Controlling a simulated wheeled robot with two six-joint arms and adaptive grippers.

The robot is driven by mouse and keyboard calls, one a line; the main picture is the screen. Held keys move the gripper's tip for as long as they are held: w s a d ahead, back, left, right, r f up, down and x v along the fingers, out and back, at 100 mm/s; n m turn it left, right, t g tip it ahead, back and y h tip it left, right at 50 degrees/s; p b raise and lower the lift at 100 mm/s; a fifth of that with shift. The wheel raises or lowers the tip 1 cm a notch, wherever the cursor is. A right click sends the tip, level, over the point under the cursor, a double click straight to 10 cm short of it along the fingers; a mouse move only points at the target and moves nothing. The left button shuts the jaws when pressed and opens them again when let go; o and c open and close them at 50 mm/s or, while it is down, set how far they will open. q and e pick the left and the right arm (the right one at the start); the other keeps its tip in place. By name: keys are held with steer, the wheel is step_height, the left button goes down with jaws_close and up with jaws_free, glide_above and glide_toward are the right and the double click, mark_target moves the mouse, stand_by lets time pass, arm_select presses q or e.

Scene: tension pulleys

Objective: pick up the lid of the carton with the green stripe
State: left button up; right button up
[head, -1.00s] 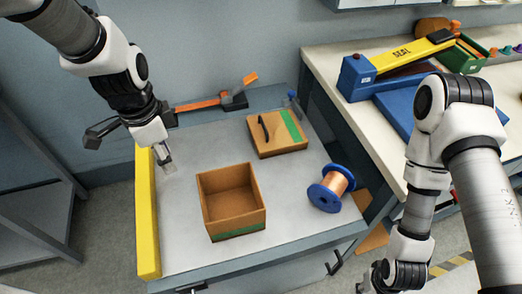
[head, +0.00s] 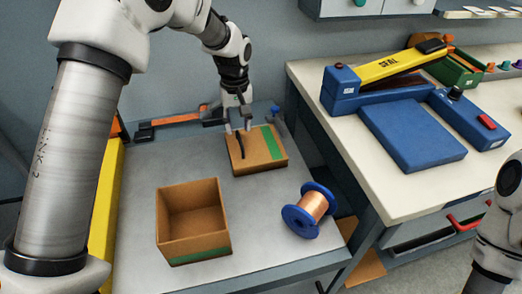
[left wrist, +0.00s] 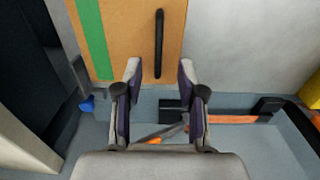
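The lid (head: 258,162) is a flat brown piece with a green stripe and a black bar handle (head: 240,146). It lies at the back of the grey table. The open carton (head: 194,238), brown with a green stripe low on its front, stands in front of it and looks empty. My left gripper (head: 238,128) is over the lid's back edge, near the handle. In the left wrist view the open fingers (left wrist: 159,70) are apart and empty, with the handle (left wrist: 159,43) lined up between them. Contact with the lid cannot be told. My right gripper is out of view.
A blue spool of copper wire (head: 312,208) lies right of the carton. A yellow edge strip (head: 105,205) runs along the table's left side. An orange-and-black tool (head: 178,122) lies at the back. A blue and yellow sealer (head: 400,115) sits on the right bench.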

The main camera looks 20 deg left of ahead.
mark_target(240, 139)
arm_select(q)
steer(key=f, duration=0.6)
steer(key=shift+w+f, duration=0.2)
jaws_close()
